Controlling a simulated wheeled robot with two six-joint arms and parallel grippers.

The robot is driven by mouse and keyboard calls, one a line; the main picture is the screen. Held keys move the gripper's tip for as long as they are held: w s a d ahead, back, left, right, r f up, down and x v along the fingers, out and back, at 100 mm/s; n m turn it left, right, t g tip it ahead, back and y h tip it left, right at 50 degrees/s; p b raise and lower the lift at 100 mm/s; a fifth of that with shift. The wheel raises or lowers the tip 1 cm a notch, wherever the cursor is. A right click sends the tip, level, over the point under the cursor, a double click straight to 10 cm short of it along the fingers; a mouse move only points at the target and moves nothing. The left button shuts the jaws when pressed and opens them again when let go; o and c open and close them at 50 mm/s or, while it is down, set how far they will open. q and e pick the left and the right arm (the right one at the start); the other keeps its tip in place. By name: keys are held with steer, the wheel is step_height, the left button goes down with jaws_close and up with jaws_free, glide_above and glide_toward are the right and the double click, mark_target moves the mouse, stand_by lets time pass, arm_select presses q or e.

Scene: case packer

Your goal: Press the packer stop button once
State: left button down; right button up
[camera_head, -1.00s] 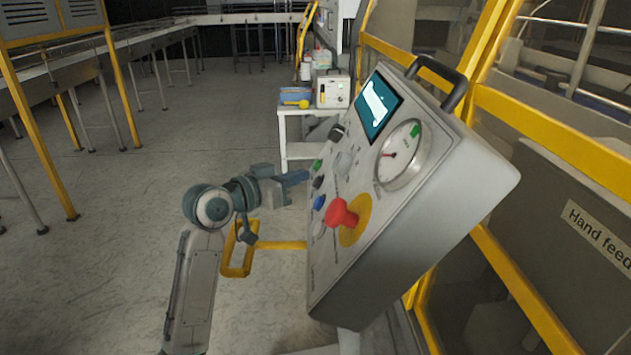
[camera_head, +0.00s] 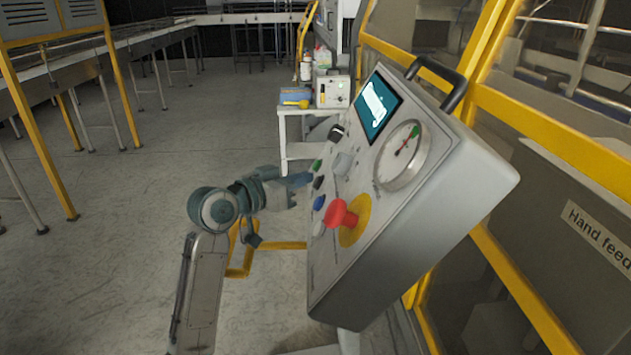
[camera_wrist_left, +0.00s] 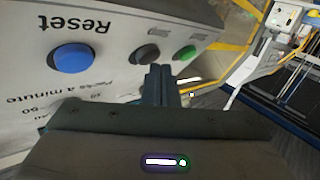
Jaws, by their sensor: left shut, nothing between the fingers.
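The control panel (camera_head: 425,215) is a tilted grey box with several buttons. A black button (camera_head: 319,182) sits between a green button (camera_head: 317,165) and a blue button (camera_head: 319,202). In the left wrist view the black button (camera_wrist_left: 145,54) lies between the blue button (camera_wrist_left: 72,58), labelled Reset, and the green button (camera_wrist_left: 184,53). No stop label is readable. My left gripper (camera_head: 308,179) is shut and empty, its tips close to the panel face by the black button. In the left wrist view its fingers (camera_wrist_left: 160,72) point between black and green. Contact cannot be told.
A red mushroom button (camera_head: 340,214) on a yellow disc sticks out below. The panel also has a dark knob (camera_head: 337,132), a grey knob (camera_head: 343,163), a gauge (camera_head: 402,153) and a screen (camera_head: 377,108). Yellow guard framing (camera_head: 560,140) stands at right; floor is open at left.

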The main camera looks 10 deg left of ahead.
arm_select(q)
steer(key=shift+d+f, duration=0.2)
steer(key=shift+d, duration=0.1)
stand_by(0.7)
steer(key=shift+a, duration=0.1)
steer(key=shift+a+r+p, duration=0.35)
steer(key=shift+a+r, duration=0.05)
steer(key=shift+a, duration=0.2)
steer(key=shift+r, duration=0.1)
steer(key=a, duration=0.1)
steer(key=a+r+p, duration=0.1)
steer(key=s+a+r, duration=0.1)
steer(key=a, duration=0.1)
steer(key=shift+a+r+p, duration=0.1)
steer(key=shift+r+p, duration=0.05)
steer(key=shift+p, duration=0.15)
stand_by(0.7)
